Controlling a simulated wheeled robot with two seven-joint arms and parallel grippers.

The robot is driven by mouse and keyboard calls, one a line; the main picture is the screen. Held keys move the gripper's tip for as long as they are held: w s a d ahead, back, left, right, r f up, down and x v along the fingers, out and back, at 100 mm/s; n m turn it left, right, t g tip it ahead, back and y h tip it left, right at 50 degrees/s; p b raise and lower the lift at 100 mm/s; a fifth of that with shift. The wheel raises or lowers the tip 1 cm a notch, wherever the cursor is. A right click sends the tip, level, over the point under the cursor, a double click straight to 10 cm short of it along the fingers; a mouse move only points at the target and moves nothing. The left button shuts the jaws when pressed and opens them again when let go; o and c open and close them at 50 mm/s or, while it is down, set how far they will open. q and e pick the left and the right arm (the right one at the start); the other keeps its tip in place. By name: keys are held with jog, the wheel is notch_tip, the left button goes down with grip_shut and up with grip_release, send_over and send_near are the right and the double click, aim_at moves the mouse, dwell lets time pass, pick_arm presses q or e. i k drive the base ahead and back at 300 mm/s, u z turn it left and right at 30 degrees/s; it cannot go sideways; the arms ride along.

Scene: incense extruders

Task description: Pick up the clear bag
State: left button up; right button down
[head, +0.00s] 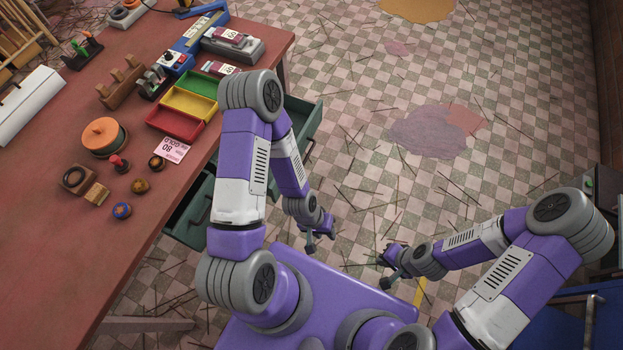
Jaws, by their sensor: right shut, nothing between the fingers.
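I cannot make out a clear bag in the head view. My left gripper (320,240) hangs over the floor to the right of the table, clear of the tabletop; it is too small to tell whether it is open or shut. My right gripper (388,265) is shut and empty over the floor, to the right of the left one. Neither gripper touches any object that I can see.
The red-brown table (60,270) fills the left, with red (172,124), yellow (190,103) and green (198,84) trays, an orange-topped spool (100,133) and stamps. A green drawer (305,120) stands open at its side. The tiled floor (400,120) has scattered sticks.

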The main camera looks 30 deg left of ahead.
aim_at(216, 67)
jog(key=z, duration=0.3)
jog(key=k, duration=0.2)
jog(key=u, duration=0.95)
jog(key=i, duration=0.5)
jog(key=z, duration=2.3)
jog(key=k, duration=0.8)
jog(key=u, duration=1.75)
